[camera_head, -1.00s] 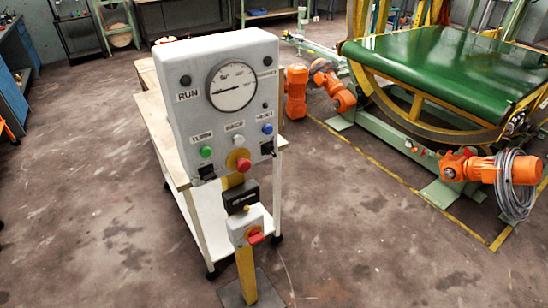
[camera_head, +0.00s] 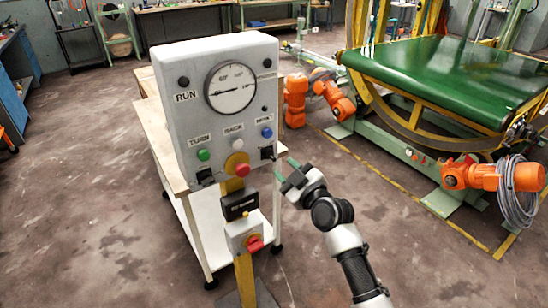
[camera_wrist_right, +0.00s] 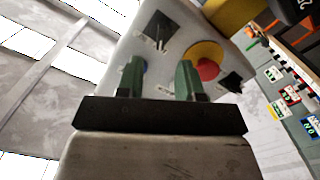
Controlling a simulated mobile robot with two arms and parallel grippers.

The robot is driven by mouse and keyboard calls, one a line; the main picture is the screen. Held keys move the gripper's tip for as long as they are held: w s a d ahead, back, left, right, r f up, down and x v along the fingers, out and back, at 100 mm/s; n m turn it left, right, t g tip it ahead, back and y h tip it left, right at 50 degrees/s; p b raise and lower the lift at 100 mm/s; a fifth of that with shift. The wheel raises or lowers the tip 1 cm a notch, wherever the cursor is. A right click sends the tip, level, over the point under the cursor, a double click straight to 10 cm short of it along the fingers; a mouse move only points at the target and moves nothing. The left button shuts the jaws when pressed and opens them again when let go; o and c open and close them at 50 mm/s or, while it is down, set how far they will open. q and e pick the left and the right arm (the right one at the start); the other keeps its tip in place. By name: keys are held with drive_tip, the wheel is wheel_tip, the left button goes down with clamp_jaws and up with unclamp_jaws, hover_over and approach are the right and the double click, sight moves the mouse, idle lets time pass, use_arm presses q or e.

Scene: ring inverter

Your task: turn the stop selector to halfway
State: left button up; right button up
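A grey control panel (camera_head: 225,110) stands upright on a yellow post. Two black square selectors sit low on its face, the left one (camera_head: 205,177) and the right one (camera_head: 267,153). Their labels are too small to read, so I cannot tell which is the stop selector. My right gripper (camera_head: 287,168) is just right of the panel, near the right selector and apart from it. In the right wrist view its green fingers (camera_wrist_right: 160,68) are spread with nothing between them. The right selector (camera_wrist_right: 157,37) shows just beyond them there. My left gripper is out of view.
A red button (camera_head: 242,170) on a yellow base juts out between the selectors. Green (camera_head: 204,155), white (camera_head: 237,144) and blue (camera_head: 267,132) buttons sit above. A switch box (camera_head: 243,235) hangs below. A white cart (camera_head: 190,220) stands behind.

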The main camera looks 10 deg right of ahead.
sight(272, 158)
drive_tip(key=x, duration=0.6)
drive_tip(key=shift+w, duration=0.1)
clamp_jaws()
